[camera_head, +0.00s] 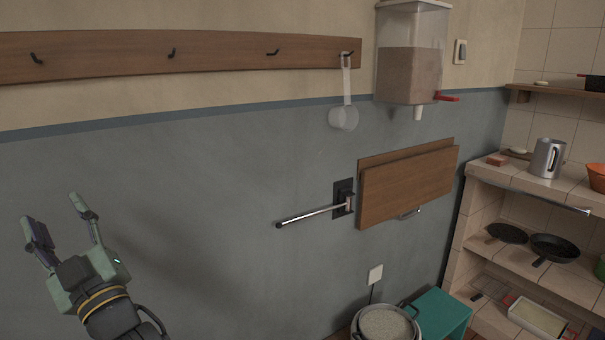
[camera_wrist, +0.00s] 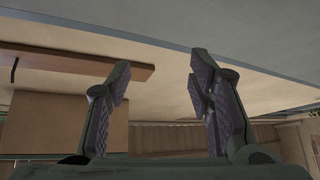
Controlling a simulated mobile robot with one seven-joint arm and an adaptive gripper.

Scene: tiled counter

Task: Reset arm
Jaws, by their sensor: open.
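My gripper (camera_head: 58,222) is at the lower left in the head view, raised in front of the grey lower wall. Its two fingers point upward and stand apart, with nothing between them. In the wrist view, my gripper (camera_wrist: 158,92) also shows with both fingers spread and empty. The wall and the wooden hook rail (camera_wrist: 80,62) appear beyond the fingers there. No object touches the fingers in either view.
The hook rail (camera_head: 180,56) holds a measuring cup (camera_head: 344,118). A grain dispenser (camera_head: 410,75), metal bar (camera_head: 312,215) and folded wooden board (camera_head: 408,185) are on the wall. A pot (camera_head: 385,324) and teal stool (camera_head: 441,313) stand below.

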